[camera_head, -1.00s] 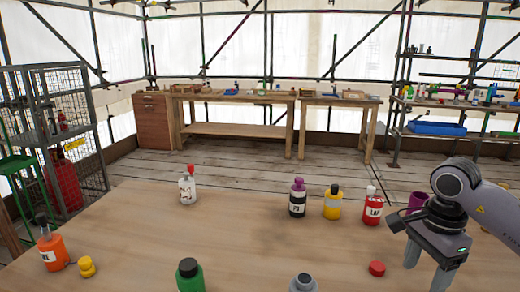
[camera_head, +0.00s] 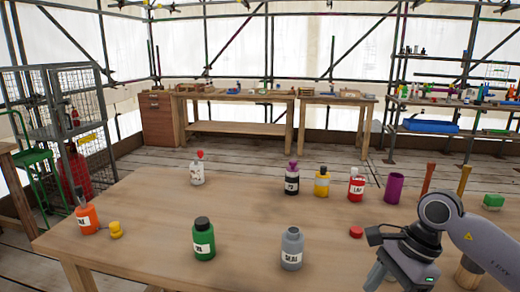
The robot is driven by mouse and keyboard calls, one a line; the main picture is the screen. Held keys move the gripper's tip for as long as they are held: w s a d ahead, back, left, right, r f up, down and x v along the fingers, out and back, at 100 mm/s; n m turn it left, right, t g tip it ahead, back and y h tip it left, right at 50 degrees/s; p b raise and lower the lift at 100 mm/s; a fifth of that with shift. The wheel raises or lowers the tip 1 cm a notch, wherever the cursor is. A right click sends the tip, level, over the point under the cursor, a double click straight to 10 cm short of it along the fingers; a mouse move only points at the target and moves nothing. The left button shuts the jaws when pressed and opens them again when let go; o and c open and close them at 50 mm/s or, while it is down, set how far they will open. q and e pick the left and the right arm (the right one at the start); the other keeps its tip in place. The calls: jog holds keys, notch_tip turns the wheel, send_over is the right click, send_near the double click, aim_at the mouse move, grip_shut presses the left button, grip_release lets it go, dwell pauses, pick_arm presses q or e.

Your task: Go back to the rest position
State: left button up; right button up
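My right gripper (camera_head: 383,279) is at the lower right, pointing down over the workbench (camera_head: 150,245). Its fingers look spread with nothing between them, though the lower part is cut off by the frame's edge. My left gripper is not in view. Near the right gripper lies a red cap (camera_head: 356,232), apart from it. Bottles stand upright on the bench: grey (camera_head: 292,250), green (camera_head: 204,242), orange (camera_head: 87,218), white with a red top (camera_head: 198,172), dark with a purple top (camera_head: 292,182), yellow (camera_head: 322,186) and red (camera_head: 356,187).
A purple cup (camera_head: 394,189) stands behind the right arm, with brown upright sticks (camera_head: 428,179) and a green block (camera_head: 493,201) farther right. A yellow piece (camera_head: 116,229) lies beside the orange bottle. The bench's middle is clear. A wire cage (camera_head: 70,130) stands left.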

jog(key=s+a+r+m+t+y+p, duration=0.1)
jog(key=s+a+r+m+t+y, duration=0.15)
jog(key=a+m+y, duration=0.6)
jog(key=s+a+r+m+t+y+p, duration=0.1)
jog(key=s+a+m+t+y, duration=0.15)
jog(key=a+m+y, duration=0.55)
jog(key=w+d+f+m+t+h, duration=0.1)
jog(key=d+f+m+t+h, duration=0.45)
jog(key=m, duration=0.75)
jog(key=d+f+m+t+h, duration=0.3)
jog(key=f+m+t+h, duration=0.4)
jog(key=m, duration=0.7)
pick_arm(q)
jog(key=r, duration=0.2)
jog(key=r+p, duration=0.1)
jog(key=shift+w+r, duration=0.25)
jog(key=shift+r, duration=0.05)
pick_arm(e)
jog(key=s+d+f+m+g+h, duration=0.4)
jog(key=s+f+m+g+h, duration=0.1)
jog(key=s+f+m, duration=0.5)
jog(key=shift+s+f+g+h, duration=0.3)
jog(key=shift+s+f+g, duration=0.45)
jog(key=shift+f+g, duration=0.1)
